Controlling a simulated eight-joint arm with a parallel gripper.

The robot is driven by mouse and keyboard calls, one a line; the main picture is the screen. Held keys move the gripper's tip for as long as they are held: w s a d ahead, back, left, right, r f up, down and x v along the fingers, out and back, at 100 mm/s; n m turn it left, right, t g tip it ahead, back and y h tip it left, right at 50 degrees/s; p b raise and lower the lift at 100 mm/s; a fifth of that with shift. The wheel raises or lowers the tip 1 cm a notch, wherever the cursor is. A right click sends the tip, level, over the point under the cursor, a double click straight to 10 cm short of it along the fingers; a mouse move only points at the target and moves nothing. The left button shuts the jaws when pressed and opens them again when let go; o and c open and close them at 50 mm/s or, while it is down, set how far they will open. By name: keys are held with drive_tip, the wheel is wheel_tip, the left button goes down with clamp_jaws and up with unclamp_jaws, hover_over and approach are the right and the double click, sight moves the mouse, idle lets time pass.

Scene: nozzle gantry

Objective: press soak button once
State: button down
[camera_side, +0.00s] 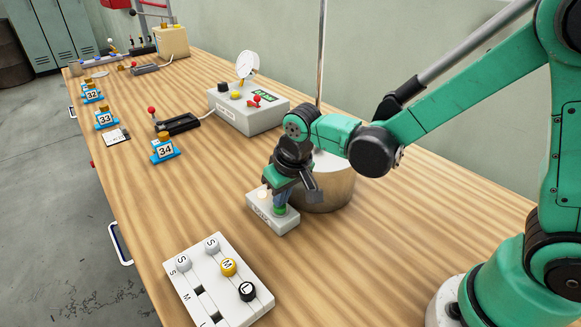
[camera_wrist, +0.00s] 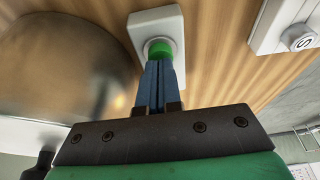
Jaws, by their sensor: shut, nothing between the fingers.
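The soak button is a green round button (camera_wrist: 160,50) on a small pale box (camera_side: 258,212) that stands on the wooden bench beside a metal drum. A pale round lamp or knob sits on the box's other end in the side view. My gripper (camera_side: 281,203) points down over the green button with its fingers shut and empty. In the wrist view the blue fingertips (camera_wrist: 158,64) are at the near edge of the green button and cover part of it. I cannot tell whether they touch it or press it down.
The metal drum (camera_side: 330,185) stands close behind my gripper. A white panel with S, M and L knobs (camera_side: 190,285) lies at the front. A grey box with a dial (camera_side: 252,118) and blue numbered stands (camera_side: 163,150) are farther back. Bare bench lies left of the soak box.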

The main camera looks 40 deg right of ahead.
drive_tip(key=v, duration=1.3)
drive_tip(key=shift+w, duration=0.45)
drive_tip(key=s+d+f+t, duration=0.3)
drive_tip(key=s+d+t, duration=0.1)
drive_tip(key=s+d, duration=0.1)
drive_tip(key=shift+s+d, duration=0.3)
drive_tip(key=shift+d, duration=0.6)
